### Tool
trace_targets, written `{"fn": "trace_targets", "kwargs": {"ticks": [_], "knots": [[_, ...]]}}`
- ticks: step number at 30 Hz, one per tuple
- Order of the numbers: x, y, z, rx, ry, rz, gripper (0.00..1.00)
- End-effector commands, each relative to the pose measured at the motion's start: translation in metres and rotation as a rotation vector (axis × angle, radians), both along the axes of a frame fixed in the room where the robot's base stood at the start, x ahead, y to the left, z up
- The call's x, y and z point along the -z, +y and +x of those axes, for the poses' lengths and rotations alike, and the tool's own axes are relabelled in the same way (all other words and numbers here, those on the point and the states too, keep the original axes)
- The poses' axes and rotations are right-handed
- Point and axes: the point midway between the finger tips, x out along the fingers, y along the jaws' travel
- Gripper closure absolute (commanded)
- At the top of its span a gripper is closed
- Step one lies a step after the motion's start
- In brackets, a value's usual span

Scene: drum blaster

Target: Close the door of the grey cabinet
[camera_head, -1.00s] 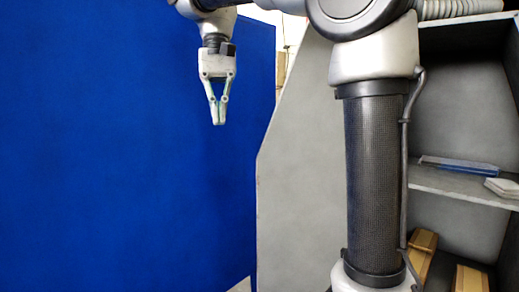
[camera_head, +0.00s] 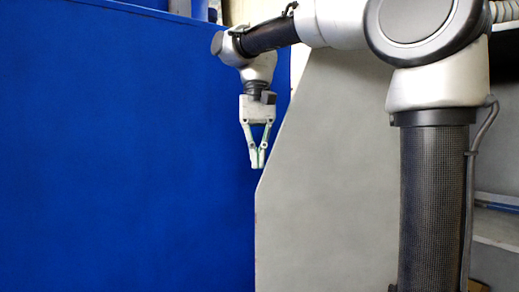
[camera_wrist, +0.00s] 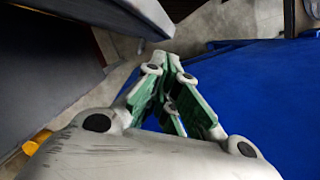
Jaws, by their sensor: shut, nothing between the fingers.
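The grey cabinet shows in the head view as a large grey panel (camera_head: 325,185) with a slanted upper left edge. Its open shelf (camera_head: 497,226) shows at the right edge, partly hidden behind my arm. I cannot tell for sure whether the grey panel is the door or a side wall. My gripper (camera_head: 257,166) points down with its fingers shut and empty. In the picture it overlaps the blue surface, just left of the panel's slanted edge. I cannot tell if it touches. The wrist view shows the fingers (camera_wrist: 166,65) meeting.
A large blue surface (camera_head: 110,150) fills the left of the head view. It also shows at the right of the wrist view (camera_wrist: 270,80). A dark grey panel (camera_wrist: 50,65) and a strip of floor (camera_wrist: 125,65) show in the wrist view, with a yellow object (camera_wrist: 38,141) at lower left.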

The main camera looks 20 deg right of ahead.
Motion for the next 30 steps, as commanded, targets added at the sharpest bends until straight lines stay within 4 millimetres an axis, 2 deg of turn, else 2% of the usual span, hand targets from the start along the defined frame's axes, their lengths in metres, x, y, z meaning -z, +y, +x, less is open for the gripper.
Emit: {"fn": "trace_targets", "kwargs": {"ticks": [3, 10, 30], "knots": [[0.022, 0.001, -0.006, 0.0, 0.002, -0.001, 1.0], [0.048, 0.004, -0.012, -0.001, 0.0, 0.0, 1.0], [0.052, 0.009, -0.017, -0.036, 0.0, 0.0, 1.0]]}}
